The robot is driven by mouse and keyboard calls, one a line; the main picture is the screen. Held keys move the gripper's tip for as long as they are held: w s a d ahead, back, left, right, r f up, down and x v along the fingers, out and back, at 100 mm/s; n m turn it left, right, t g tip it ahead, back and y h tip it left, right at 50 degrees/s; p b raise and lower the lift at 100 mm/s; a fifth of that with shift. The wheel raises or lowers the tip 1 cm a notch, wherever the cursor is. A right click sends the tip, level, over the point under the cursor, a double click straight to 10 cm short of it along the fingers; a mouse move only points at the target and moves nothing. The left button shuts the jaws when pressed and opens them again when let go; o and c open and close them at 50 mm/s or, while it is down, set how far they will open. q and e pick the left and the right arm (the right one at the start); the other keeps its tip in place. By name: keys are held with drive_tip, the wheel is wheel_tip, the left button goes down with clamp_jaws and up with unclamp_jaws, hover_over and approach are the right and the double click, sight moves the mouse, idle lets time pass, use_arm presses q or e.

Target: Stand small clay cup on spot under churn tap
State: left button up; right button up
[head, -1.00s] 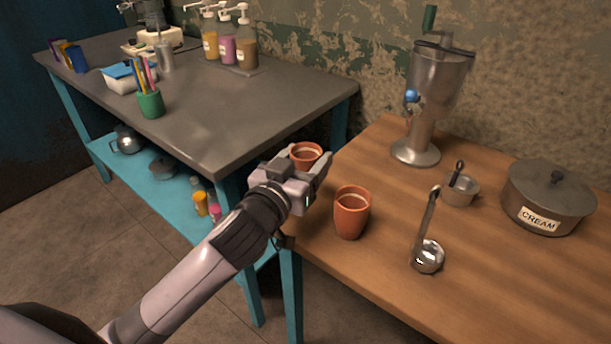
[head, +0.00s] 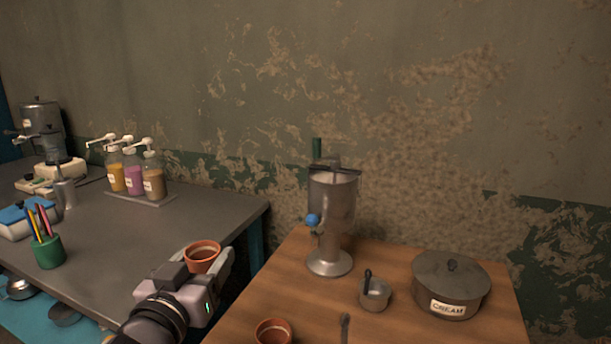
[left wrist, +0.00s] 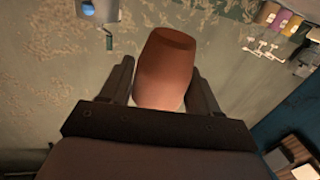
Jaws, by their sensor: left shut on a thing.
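My left gripper (head: 208,268) is shut on a small clay cup (head: 202,254), upright and held in the air left of the wooden table. In the left wrist view the cup (left wrist: 165,68) sits between both fingers. The metal churn (head: 333,215) stands on the wooden table to the right of the gripper. Its tap has a blue knob (head: 313,220) on the left side, above the round foot (head: 330,264). Another clay cup (head: 273,332) stands on the table, cut by the lower picture edge. My right gripper is not in view.
A small metal pot (head: 375,295) and a lidded CREAM pot (head: 451,287) stand right of the churn. A ladle handle (head: 345,327) shows at the bottom. The grey table (head: 130,232) at left holds pump bottles (head: 133,172) and a green pencil cup (head: 48,252).

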use_arm(q)
drive_tip(key=s+a+f+n+y+p, duration=0.1)
drive_tip(key=s+a+f+y+p, duration=0.1)
drive_tip(key=s+f, duration=0.5)
drive_tip(key=s+a+p, duration=0.1)
drive_tip(key=s+a, duration=0.1)
drive_tip(key=shift+s+a+f+p, duration=0.25)
drive_tip(key=shift+s+f+p, duration=0.1)
drive_tip(key=shift+p, duration=0.05)
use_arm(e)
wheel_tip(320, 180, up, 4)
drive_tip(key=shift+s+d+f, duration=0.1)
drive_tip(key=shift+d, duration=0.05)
